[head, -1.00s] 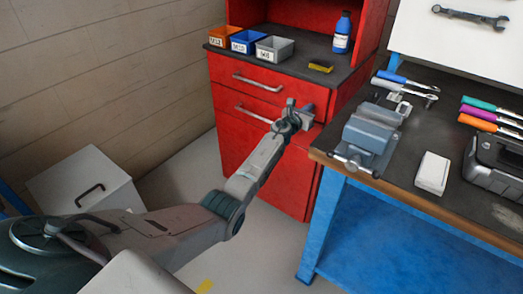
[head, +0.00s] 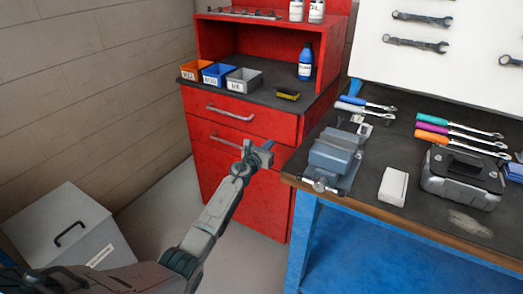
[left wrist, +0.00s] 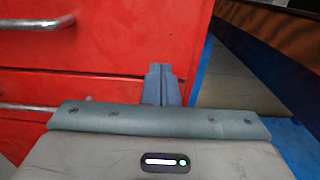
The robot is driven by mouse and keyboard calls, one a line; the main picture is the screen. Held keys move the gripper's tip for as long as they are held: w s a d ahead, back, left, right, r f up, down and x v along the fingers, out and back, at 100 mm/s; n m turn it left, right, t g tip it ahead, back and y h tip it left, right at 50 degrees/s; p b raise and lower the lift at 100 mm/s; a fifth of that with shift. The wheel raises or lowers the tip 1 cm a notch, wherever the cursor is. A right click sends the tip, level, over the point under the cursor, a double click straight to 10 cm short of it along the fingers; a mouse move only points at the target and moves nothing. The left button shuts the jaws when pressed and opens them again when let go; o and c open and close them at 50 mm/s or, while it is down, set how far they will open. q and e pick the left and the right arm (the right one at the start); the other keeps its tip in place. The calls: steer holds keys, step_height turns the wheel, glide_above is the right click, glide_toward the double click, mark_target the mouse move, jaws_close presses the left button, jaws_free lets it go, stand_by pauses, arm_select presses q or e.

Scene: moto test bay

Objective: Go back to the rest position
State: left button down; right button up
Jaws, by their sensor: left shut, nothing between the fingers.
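My left gripper (head: 262,153) is shut and empty. In the head view it is held in front of the red drawer cabinet (head: 235,185), left of the workbench corner. In the left wrist view its two fingers (left wrist: 162,85) are pressed together, with the red drawer fronts (left wrist: 90,50) beyond them and nothing between them. Whether the fingertips touch the cabinet cannot be told. My left arm reaches up from the lower left of the head view. My right gripper is not in view.
The workbench (head: 400,215) with a vise (head: 335,158), a white box (head: 393,186) and a dark case (head: 462,178) stands on the right. Orange, blue and grey bins (head: 244,81) sit on the cabinet. A grey box (head: 68,235) stands lower left. Floor between is clear.

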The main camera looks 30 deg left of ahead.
arm_select(q)
steer(key=s+a+f+n+g+y+p, duration=0.15)
steer(key=s+f+n+g, duration=0.25)
steer(key=s+f+n, duration=1.1)
steer(key=s+f+n+g+y, duration=0.2)
steer(key=s+f+n+g, duration=0.3)
steer(key=s+f, duration=1.6)
steer(key=s+d+f+n+g, duration=0.2)
steer(key=s+f+n, duration=0.3)
steer(key=s, duration=0.7)
steer(key=s+d+f+n+g+h, duration=0.1)
steer(key=s+f+n, duration=0.5)
steer(key=s, duration=0.7)
steer(key=s+d+f+n+g, duration=0.3)
steer(key=s+f, duration=0.6)
steer(key=s, duration=0.4)
steer(key=n+g, duration=0.1)
steer(key=n, duration=0.1)
steer(key=shift+s+n+g, duration=0.15)
steer(key=shift+n+g, duration=0.15)
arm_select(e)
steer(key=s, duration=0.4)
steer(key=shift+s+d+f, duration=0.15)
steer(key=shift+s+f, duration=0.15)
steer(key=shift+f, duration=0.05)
arm_select(q)
steer(key=shift+h, duration=0.25)
